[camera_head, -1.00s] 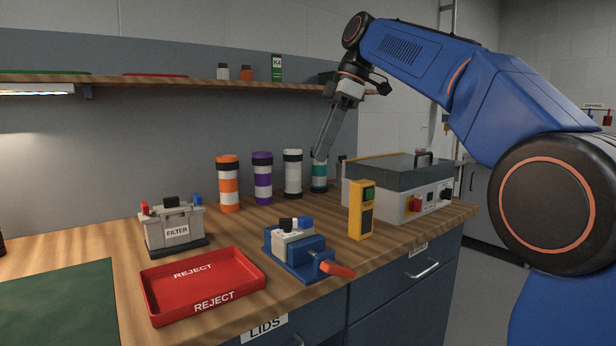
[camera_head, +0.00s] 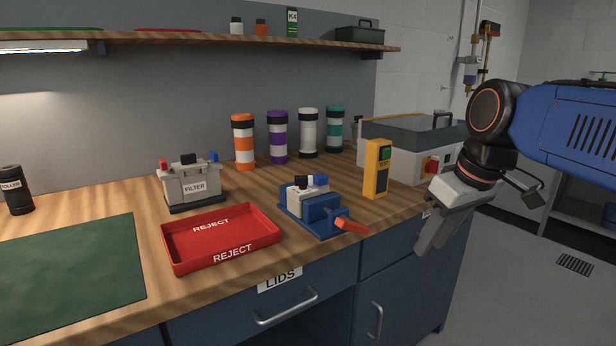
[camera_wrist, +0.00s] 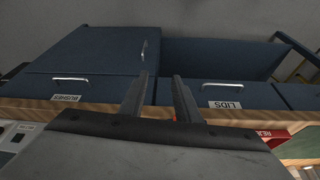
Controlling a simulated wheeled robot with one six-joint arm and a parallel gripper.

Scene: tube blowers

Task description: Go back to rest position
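My gripper (camera_head: 436,238) is off the right front edge of the workbench, pointing down and to the left in the head view. In the wrist view its two fingers (camera_wrist: 158,92) stand apart with an open gap and nothing held between them. Beyond the fingers the wrist view shows the blue drawer fronts (camera_wrist: 100,75) below the bench. My blue arm reaches in from the right of the head view, with the wrist to the right of the yellow control box (camera_head: 377,170).
On the bench stand several striped tubes (camera_head: 278,140), a filter unit (camera_head: 190,186), a red reject tray (camera_head: 222,262), a blue clamp fixture (camera_head: 318,218) and a grey-lidded machine (camera_head: 415,150). A shelf (camera_head: 210,39) runs above. Floor (camera_head: 510,300) is free at the right.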

